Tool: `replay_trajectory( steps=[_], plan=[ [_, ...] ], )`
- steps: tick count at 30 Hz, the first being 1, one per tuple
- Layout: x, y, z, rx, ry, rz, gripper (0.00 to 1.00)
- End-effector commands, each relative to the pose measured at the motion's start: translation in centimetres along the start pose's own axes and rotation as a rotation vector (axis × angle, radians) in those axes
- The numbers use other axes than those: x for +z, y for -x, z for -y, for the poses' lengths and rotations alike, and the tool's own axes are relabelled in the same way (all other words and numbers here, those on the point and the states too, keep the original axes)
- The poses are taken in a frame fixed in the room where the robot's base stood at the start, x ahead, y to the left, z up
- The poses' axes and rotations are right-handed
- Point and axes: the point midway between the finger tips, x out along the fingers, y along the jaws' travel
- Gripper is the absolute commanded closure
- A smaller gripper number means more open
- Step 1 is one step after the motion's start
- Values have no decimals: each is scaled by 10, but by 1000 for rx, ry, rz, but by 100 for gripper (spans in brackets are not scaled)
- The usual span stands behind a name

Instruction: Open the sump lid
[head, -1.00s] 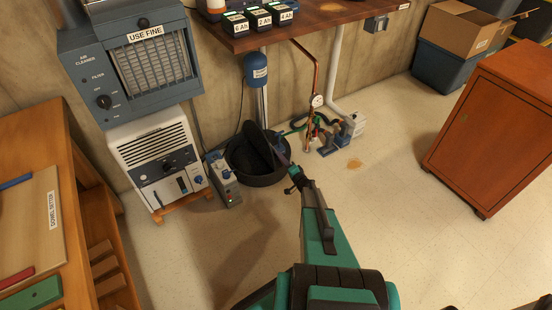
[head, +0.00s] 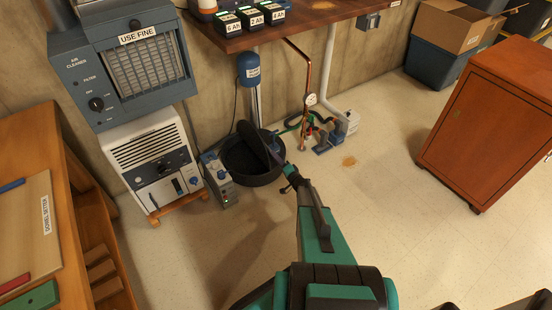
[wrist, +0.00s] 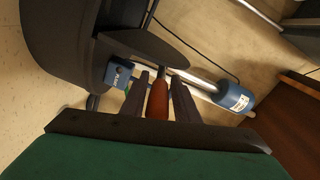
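The sump is a black round basin (head: 240,184) on the floor by the wall; it also shows in the wrist view (wrist: 60,45). Its dark lid (head: 250,143) stands steeply tilted up over the basin, so the opening shows. In the wrist view the lid (wrist: 145,45) is a dark curved plate beyond the fingers. My gripper (head: 277,152) is at the right side of the lid. In the wrist view its two fingers (wrist: 158,85) lie close on either side of a red-orange handle (wrist: 158,100). Where the handle joins the lid is hidden.
A grey-blue box (head: 218,180) and a white heater-like unit (head: 155,165) stand left of the basin. A blue cylinder (head: 251,70) on a pipe rises behind it. A copper pipe (head: 311,75) and a small pump (head: 328,140) stand to the right. The floor in front is clear.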

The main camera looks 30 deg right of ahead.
Motion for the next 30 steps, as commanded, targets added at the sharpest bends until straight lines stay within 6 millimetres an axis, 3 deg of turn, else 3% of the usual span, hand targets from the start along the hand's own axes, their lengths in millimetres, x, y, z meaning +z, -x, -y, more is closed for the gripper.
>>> replay_trajectory(
  steps=[8, 24, 30],
  plan=[
    [0, 31, 1, 1, -1, -1, 72],
    [0, 114, 2, 0, 0, 0, 72],
    [0, 131, 1, 0, 0, 0, 72]
  ],
)
